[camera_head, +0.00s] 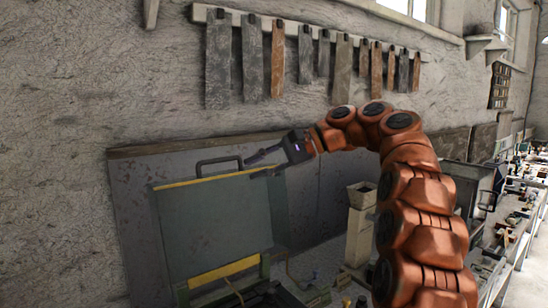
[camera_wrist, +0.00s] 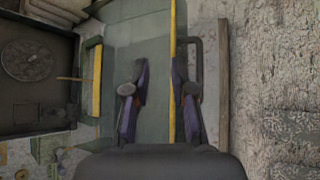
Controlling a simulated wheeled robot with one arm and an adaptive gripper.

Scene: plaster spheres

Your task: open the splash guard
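The splash guard (camera_head: 215,225) is a grey-green see-through panel standing roughly upright, with a yellow strip (camera_head: 208,179) on its top edge and a black bar handle (camera_head: 218,162) above that. My gripper (camera_head: 254,168) is at the panel's top right corner, beside the handle's right end. In the wrist view my gripper (camera_wrist: 160,78) is open with nothing between its fingers. There the panel (camera_wrist: 147,35) lies behind the fingers, and the right finger overlaps the yellow strip (camera_wrist: 172,30) near the handle (camera_wrist: 197,50). I cannot tell whether a finger touches it.
A second yellow bar (camera_head: 222,272) runs along the panel's bottom. A dark board (camera_head: 137,205) stands behind, against the rough wall. A pale square post (camera_head: 360,225) stands to the right. Flat tools hang from a rail (camera_head: 290,27) above. The wall space between is free.

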